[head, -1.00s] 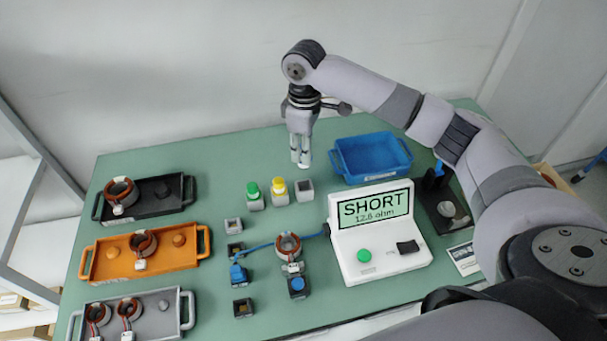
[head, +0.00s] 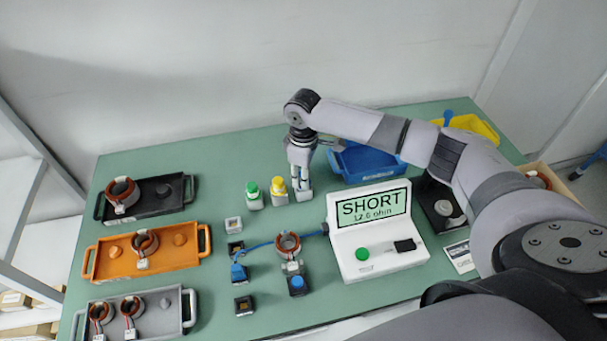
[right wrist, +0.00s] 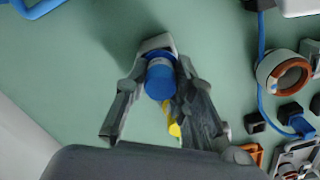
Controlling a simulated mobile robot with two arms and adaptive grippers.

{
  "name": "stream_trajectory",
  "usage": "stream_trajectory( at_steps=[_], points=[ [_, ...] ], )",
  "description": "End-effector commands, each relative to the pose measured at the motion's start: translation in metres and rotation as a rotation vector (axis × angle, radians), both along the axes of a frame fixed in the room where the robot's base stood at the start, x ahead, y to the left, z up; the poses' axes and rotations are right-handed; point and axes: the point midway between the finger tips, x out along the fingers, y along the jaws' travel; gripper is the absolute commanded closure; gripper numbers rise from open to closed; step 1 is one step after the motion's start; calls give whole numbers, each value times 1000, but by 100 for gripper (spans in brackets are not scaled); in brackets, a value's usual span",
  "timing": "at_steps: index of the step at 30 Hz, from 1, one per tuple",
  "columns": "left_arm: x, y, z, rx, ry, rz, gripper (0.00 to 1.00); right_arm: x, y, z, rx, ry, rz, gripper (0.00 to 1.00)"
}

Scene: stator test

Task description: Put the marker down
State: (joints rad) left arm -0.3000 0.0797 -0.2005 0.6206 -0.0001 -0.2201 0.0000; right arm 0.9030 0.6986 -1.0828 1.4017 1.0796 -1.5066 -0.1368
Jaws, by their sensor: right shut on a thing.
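The marker, with a round blue end (right wrist: 159,80), shows between my fingers in the right wrist view. My right gripper (head: 301,182) is shut on it, pointing down, low over the small grey holder (head: 304,196). The holder also shows just beyond the blue end in the right wrist view (right wrist: 156,42). I cannot tell how far the marker is inside it. A green-capped marker (head: 252,189) and a yellow-capped marker (head: 278,186) stand in similar holders to the left. My left gripper is not in view.
A blue bin (head: 372,175) is close to the right of the gripper, with a yellow bin (head: 476,127) behind. The tester (head: 380,262) reading SHORT stands in front, wired toward a stator (head: 287,243). Black, orange (head: 190,250) and grey trays line the left.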

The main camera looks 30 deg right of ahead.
Motion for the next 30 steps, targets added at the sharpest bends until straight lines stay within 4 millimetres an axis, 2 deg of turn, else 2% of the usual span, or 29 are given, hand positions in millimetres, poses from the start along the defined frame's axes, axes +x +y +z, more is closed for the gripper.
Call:
stream_trajectory(
  at_steps=[8, 9, 17, 26, 30],
  points=[
    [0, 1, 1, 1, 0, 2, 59, 0, 0, -8, 0, 0, -2, 100],
    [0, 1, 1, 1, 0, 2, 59, 0, 0, -8, 1, -1, -1, 74],
    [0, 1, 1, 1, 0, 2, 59, 0, 0, -8, 0, 0, -1, 57],
    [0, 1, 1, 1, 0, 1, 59, 0, 0, -7, 0, 0, -1, 57],
    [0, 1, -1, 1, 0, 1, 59, 0, 0, 3, 0, -1, 1, 57]
  ],
)
